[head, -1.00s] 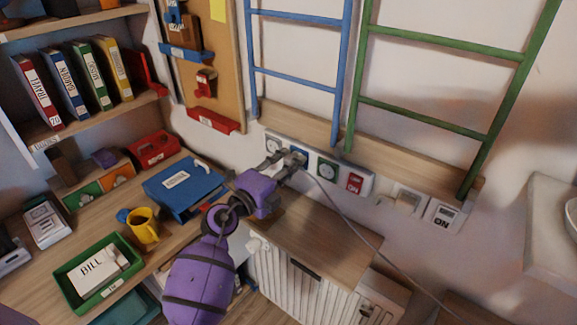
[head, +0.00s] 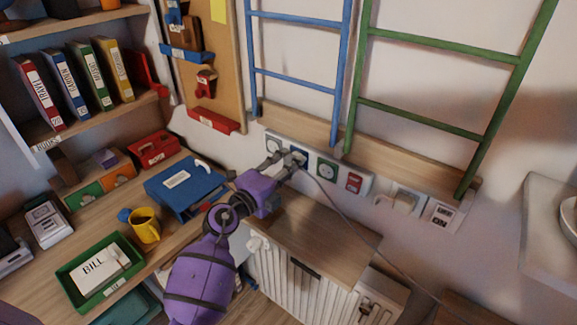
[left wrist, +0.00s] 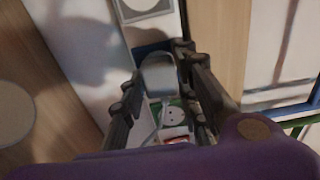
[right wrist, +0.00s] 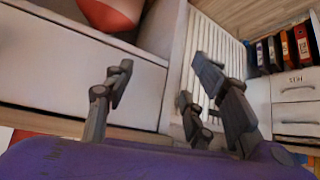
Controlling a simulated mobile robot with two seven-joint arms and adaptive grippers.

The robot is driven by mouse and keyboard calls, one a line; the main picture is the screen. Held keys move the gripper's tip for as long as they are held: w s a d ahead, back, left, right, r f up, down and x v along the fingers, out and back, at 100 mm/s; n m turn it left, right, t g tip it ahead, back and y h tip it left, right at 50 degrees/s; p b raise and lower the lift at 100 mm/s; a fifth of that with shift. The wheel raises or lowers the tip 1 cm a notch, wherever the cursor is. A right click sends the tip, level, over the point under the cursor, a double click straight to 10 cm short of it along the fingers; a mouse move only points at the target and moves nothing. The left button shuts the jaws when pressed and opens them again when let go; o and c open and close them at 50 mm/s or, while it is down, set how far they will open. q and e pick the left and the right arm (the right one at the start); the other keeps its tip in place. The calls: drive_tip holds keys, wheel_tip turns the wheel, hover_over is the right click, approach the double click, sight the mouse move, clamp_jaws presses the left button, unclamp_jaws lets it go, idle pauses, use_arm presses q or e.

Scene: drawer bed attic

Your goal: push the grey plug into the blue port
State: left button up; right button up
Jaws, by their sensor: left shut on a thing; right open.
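The grey plug (head: 294,161) is between the fingers of my left gripper (head: 287,163), at the wall strip. In the left wrist view my left gripper (left wrist: 163,85) is shut on the plug (left wrist: 159,75). The blue port (head: 301,153) is right behind the plug, mostly covered by it and the fingers; a blue edge of it shows in the left wrist view (left wrist: 150,48). I cannot tell how deep the plug sits. A grey cable (head: 345,215) runs from the plug down to the right. My right gripper (right wrist: 160,88) is open and empty, seen only in the right wrist view.
The white socket strip (head: 341,177) also bears a green port (head: 326,170) and a red switch (head: 354,183). A slatted white radiator cabinet (head: 300,275) with a wooden top stands below. A blue binder (head: 187,187) and yellow mug (head: 145,225) are on the desk at left.

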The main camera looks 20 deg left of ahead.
drive_tip(key=shift+w, duration=0.15)
use_arm(q)
drive_tip(key=shift+w+d, duration=0.1)
drive_tip(key=shift+w, duration=0.35)
use_arm(e)
drive_tip(key=shift+w+a+r, duration=0.1)
drive_tip(key=shift+w+r, duration=0.15)
drive_tip(key=shift+w, duration=0.15)
use_arm(q)
drive_tip(key=o, duration=1.1)
drive_tip(key=shift+o, duration=0.2)
use_arm(e)
drive_tip(key=shift+s+f, duration=0.1)
drive_tip(key=shift+s, duration=0.3)
use_arm(q)
drive_tip(key=v, duration=1.2)
use_arm(e)
drive_tip(key=shift+w, duration=0.15)
